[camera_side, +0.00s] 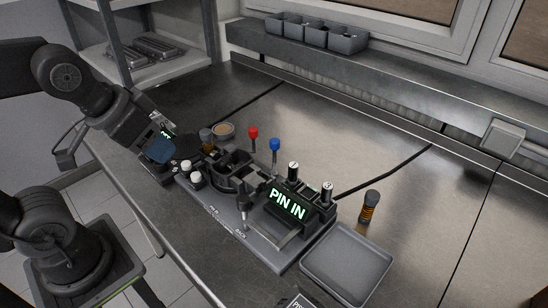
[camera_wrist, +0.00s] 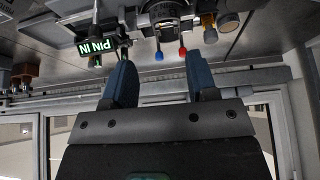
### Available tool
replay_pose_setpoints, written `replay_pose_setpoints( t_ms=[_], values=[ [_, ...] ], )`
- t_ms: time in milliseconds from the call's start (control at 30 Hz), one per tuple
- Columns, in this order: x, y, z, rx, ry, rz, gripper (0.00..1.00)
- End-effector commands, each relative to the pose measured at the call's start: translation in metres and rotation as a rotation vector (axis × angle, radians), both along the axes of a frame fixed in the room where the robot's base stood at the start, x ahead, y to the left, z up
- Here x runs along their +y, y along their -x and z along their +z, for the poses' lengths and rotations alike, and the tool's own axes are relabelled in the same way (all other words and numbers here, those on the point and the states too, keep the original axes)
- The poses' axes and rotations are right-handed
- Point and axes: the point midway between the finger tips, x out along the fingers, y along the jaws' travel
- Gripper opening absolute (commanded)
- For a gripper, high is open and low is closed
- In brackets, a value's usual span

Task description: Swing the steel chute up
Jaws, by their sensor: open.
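A fixture base (camera_side: 222,212) on the bench carries several parts and a lit display (camera_side: 288,204) reading "PIN IN". A pale steel strip at the front right of the base looks like the steel chute (camera_side: 287,240); it lies low, and its hinge is not clear. My gripper (camera_side: 161,149) is at the left end of the fixture, apart from the chute. In the wrist view my gripper (camera_wrist: 158,62) has its two blue fingers spread with nothing between them. The display (camera_wrist: 97,47) shows upside down there; I cannot make out the chute in that view.
Red (camera_side: 253,132) and blue (camera_side: 274,144) knobs stand on rods behind the fixture. A grey tray (camera_side: 347,287) and an amber-banded cylinder (camera_side: 369,208) are at the right. A shelf with small bins (camera_side: 313,36) runs along the back. The bench at the back right is clear.

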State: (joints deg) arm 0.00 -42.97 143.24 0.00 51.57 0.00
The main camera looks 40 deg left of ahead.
Motion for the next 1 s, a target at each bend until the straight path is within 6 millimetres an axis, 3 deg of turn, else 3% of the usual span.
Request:
replay_pose_setpoints(
  t_ms=[167,267,400,600,800,1000],
  values=[
    [0.0,-0.006,0.005,0.011,0.014,0.024,0.52],
    [-0.002,-0.023,0.016,0.046,0.054,0.097,0.52],
    [-0.005,-0.066,0.037,0.127,0.14,0.282,0.52],
    [-0.013,-0.139,0.048,0.249,0.244,0.593,0.52],
    [-0.022,-0.207,0.036,0.349,0.303,0.896,0.52],
    [-0.029,-0.245,0.02,0.397,0.324,1.088,0.52]
  ],
)
